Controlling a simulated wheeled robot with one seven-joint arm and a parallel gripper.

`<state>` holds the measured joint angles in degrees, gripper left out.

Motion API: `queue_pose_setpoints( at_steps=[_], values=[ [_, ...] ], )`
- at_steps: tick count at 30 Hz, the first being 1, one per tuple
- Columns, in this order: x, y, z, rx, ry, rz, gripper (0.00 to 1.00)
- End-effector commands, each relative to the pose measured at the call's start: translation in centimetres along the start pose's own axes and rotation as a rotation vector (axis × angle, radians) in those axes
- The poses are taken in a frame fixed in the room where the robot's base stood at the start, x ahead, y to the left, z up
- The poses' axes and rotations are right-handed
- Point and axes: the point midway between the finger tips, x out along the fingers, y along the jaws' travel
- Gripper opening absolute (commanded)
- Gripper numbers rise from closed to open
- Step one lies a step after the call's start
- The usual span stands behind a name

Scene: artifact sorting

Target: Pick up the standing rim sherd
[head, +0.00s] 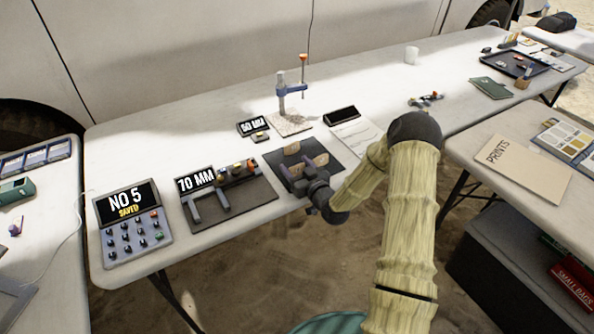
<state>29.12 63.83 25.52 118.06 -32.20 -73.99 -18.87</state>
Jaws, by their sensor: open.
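Several tan sherds lie or stand on a dark mat (331,141) at the front of the long white table. One tan sherd (292,148) is at the mat's back left and another tan sherd (321,159) is at its right. A third tan sherd (296,171) shows between the fingers of my gripper (295,167). My gripper is open, low over the front of the mat, and its body hides part of the mat. At this size I cannot tell which sherd is the standing rim sherd, or whether a finger touches one.
A caliper device (222,190) with a "70 MM" display stands left of the mat. A keypad (133,226) reading "NO 5 SAVED" is further left. A post stand (281,92) rises behind the mat. A white sheet (357,138) lies to its right.

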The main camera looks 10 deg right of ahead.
Motion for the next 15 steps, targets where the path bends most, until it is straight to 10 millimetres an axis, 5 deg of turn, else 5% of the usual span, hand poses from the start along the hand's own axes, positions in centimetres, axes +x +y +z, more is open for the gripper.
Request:
queue_pose_setpoints(
  at_steps=[2,6,15],
  values=[
    [-0.01,0.00,0.00,0.000,0.000,0.000,0.62],
    [-0.01,0.00,0.00,0.000,0.000,0.000,0.34],
    [-0.01,0.00,-0.02,0.000,0.000,0.000,0.33]
  ],
)
